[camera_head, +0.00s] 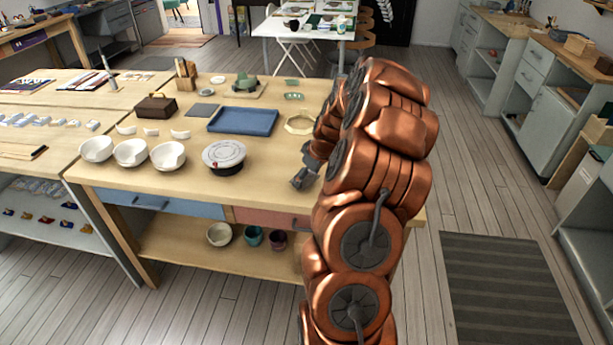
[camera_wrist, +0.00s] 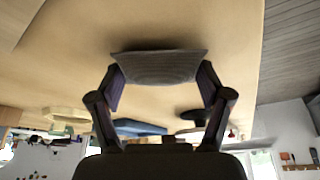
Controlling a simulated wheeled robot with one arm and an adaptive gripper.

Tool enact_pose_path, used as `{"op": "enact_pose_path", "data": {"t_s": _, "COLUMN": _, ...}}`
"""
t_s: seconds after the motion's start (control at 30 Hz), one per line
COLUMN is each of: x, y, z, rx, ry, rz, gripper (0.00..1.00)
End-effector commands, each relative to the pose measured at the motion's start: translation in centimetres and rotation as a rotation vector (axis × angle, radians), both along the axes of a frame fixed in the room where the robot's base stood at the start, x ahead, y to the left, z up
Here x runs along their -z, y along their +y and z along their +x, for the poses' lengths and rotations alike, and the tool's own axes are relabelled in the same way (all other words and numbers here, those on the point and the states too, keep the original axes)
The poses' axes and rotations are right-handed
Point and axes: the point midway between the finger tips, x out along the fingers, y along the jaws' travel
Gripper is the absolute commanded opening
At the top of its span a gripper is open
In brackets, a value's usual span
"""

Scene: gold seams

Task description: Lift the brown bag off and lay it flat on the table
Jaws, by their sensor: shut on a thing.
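My gripper (camera_head: 304,178) is at the front right part of the wooden table, partly hidden by my arm. In the wrist view my gripper (camera_wrist: 160,80) has its two fingers shut on the sides of a dark grey-brown, tapering piece (camera_wrist: 158,68). The table's bare top fills the area behind it, with a soft shadow near the piece; whether it touches the table I cannot tell. A brown bag-like item with a handle (camera_head: 156,107) stands upright at the table's left back, apart from my gripper.
The table (camera_head: 270,185) also bears a blue tray (camera_head: 243,121), a round white-topped turntable (camera_head: 224,155), several white bowls (camera_head: 131,153) and an octagonal wooden frame (camera_head: 299,124). Bare tabletop lies between the turntable and my gripper.

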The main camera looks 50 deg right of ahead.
Motion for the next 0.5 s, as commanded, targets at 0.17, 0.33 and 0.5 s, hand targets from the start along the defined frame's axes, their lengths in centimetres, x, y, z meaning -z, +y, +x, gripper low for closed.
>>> {"op": "enact_pose_path", "data": {"t_s": 0.17, "x": 0.30, "y": -0.01, "z": 0.02, "rx": 0.000, "ry": -0.001, "rz": -0.001, "gripper": 0.32}}
{"op": "enact_pose_path", "data": {"t_s": 0.33, "x": 0.31, "y": -0.02, "z": 0.01, "rx": 0.000, "ry": 0.000, "rz": -0.001, "gripper": 0.32}}
{"op": "enact_pose_path", "data": {"t_s": 0.5, "x": 0.31, "y": -0.01, "z": 0.01, "rx": 0.000, "ry": 0.000, "rz": -0.001, "gripper": 0.83}}
